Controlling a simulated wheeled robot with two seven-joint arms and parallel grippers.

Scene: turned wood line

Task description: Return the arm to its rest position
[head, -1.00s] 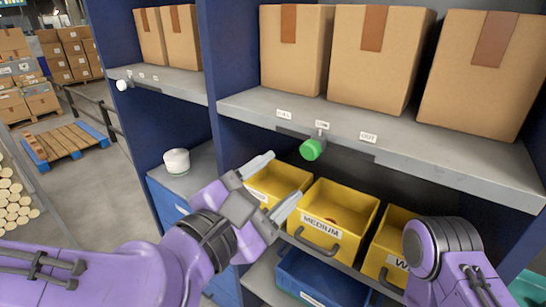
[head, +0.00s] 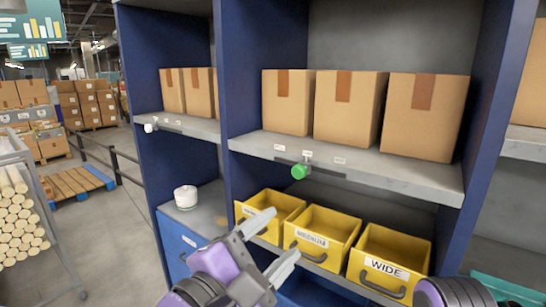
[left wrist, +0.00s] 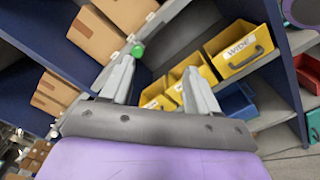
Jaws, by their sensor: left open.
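My left gripper (head: 272,241) is open and empty, with its two grey fingers apart in front of the yellow bins. In the left wrist view its fingers (left wrist: 155,82) are spread with nothing between them. Part of my purple right arm (head: 460,291) shows at the bottom right of the head view, and its gripper is out of view.
A blue shelf unit (head: 180,160) holds cardboard boxes (head: 347,108), a green knob (head: 299,171) and yellow bins, including the WIDE bin (head: 388,262) and MEDIUM bin (head: 322,240). A white round container (head: 186,196) stands left. A log rack (head: 22,215) is at far left.

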